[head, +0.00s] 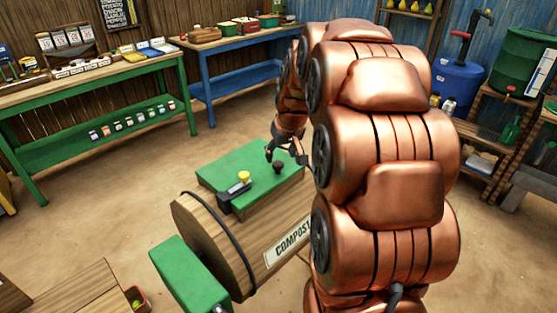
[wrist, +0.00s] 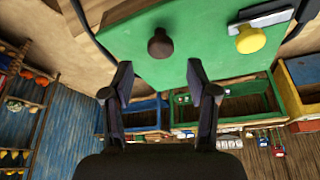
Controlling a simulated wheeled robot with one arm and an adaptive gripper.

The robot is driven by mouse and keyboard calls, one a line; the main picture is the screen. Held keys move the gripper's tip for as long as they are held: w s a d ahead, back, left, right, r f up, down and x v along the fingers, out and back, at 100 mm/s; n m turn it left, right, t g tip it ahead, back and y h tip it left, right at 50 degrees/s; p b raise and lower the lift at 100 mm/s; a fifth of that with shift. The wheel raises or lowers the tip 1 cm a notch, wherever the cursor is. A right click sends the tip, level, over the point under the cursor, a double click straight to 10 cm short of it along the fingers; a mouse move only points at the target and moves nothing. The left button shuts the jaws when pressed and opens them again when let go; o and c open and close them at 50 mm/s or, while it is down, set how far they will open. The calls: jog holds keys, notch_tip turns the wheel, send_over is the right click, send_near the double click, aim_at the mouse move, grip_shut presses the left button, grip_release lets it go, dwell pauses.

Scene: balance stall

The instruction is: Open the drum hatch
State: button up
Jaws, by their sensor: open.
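The wooden compost drum (head: 215,250) lies on its side in the head view, with a "COMPOST" label on its flank. Its green hatch (head: 225,167) is on top and looks closed. A dark round knob (head: 278,167) stands on the hatch; the knob also shows in the wrist view (wrist: 160,43). A yellow knob (head: 244,177) sits on a dark latch at the hatch's near edge; it also shows in the wrist view (wrist: 250,39). My gripper (head: 287,155) is open and empty, close to the dark knob. In the wrist view the fingers are apart, with the knob beyond their tips.
A green box (head: 190,277) is at the drum's near end. A green table (head: 90,85) and a blue table (head: 225,65) stand at the back. Shelves with a green barrel (head: 525,60) and a blue barrel (head: 457,82) stand at right. Bare floor lies left of the drum.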

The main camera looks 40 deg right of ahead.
aim_at(278, 163)
jog(key=shift+p+x, duration=0.65)
jog(key=shift+x, duration=1.8)
grip_shut()
